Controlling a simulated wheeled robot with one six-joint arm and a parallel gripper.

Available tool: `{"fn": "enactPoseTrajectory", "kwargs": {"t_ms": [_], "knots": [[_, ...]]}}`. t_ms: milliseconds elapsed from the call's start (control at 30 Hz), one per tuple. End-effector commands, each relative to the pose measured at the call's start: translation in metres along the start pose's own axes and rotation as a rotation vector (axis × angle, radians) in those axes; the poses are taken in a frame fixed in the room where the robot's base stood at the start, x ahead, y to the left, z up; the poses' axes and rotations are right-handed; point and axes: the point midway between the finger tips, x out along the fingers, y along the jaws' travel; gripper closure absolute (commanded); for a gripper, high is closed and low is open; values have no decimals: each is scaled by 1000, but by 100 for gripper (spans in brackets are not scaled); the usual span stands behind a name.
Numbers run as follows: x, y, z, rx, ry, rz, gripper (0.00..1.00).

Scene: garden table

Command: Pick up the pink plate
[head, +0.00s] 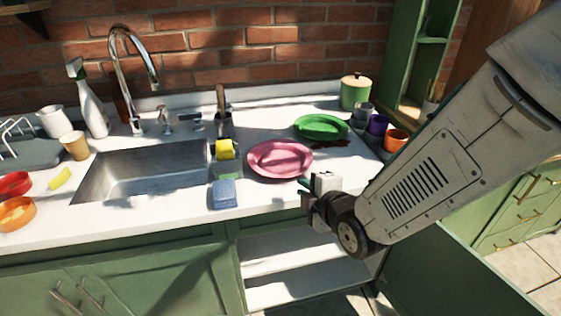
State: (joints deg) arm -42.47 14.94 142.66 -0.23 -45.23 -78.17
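The pink plate (280,160) lies on the white counter, right of the sink, and its whole upper face shows. My gripper (305,191) is near the counter's front edge, just below and right of the plate in the picture. It appears apart from the plate and holds nothing that I can see. The fingers are small and dark here, so their opening is unclear.
A green plate (322,127) lies behind the pink one. Several cups, including a purple cup (377,125), stand to the right. A yellow sponge (225,149) and a blue sponge (224,194) lie between the plate and the sink (150,172). An open cupboard is below.

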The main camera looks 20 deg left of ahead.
Motion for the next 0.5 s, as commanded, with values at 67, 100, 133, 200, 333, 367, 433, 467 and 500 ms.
{"fn": "enactPoseTrajectory", "kwargs": {"t_ms": [67, 100, 133, 200, 333, 367, 433, 467, 500], "knots": [[5, -6, -11, -44, 24, 23, 86], [8, -6, -14, -57, 31, 33, 86], [10, -6, -15, -64, 34, 37, 86], [17, -6, -16, -71, 37, 42, 86], [32, -5, -16, -70, 36, 43, 86], [35, -4, -17, -70, 36, 44, 86], [43, -4, -17, -69, 35, 43, 86], [48, -4, -18, -69, 35, 43, 86], [54, -3, -18, -69, 35, 44, 86]]}}
